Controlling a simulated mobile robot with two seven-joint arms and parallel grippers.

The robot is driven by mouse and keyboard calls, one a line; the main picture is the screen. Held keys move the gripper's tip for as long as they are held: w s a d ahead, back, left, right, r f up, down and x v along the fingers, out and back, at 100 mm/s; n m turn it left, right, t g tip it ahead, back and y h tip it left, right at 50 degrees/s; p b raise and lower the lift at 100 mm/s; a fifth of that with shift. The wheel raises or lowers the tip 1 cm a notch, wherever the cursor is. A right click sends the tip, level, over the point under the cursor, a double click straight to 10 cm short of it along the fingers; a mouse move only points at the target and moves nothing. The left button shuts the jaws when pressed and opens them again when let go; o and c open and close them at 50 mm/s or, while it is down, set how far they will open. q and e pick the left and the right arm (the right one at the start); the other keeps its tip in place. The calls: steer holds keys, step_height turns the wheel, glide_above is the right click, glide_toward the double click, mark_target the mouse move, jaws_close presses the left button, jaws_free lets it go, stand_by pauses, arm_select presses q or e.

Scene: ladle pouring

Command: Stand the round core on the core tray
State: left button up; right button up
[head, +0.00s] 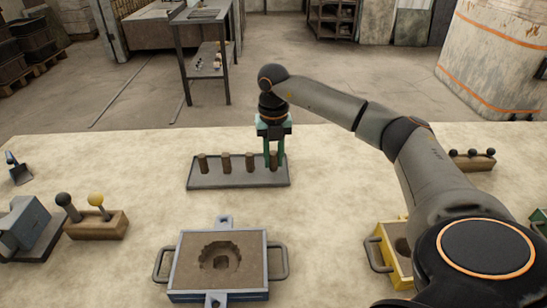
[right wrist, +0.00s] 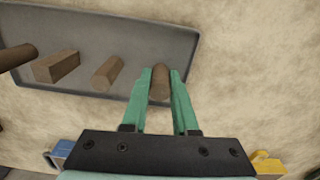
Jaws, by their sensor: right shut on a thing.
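The grey core tray (head: 238,184) lies behind the blue-framed mould with several brown cores upright in a row on it. My right gripper (head: 274,162) points down at the tray's right end, its green fingers shut around a brown core with a rounded top (right wrist: 160,82), which I take as the round core. This core is upright over the tray; I cannot tell whether its foot touches it. In the right wrist view, the other cores are a blocky one (right wrist: 56,66), one beside the gripper (right wrist: 107,72) and one at far left (right wrist: 17,55). My left gripper is out of view.
The blue-framed sand mould (head: 220,262) with handles stands in front. A yellow box (head: 397,262) is at right, partly behind my arm. A wooden block with knobs (head: 97,224) and a grey-blue device (head: 28,226) stand left. The table is clear either side of the tray.

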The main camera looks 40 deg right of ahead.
mark_target(273, 152)
steer(key=shift+f, duration=0.1)
steer(key=o, duration=0.8)
steer(key=shift+o, duration=0.2)
step_height(273, 152, up, 12)
steer(key=p, duration=0.1)
steer(key=shift+p, duration=0.4)
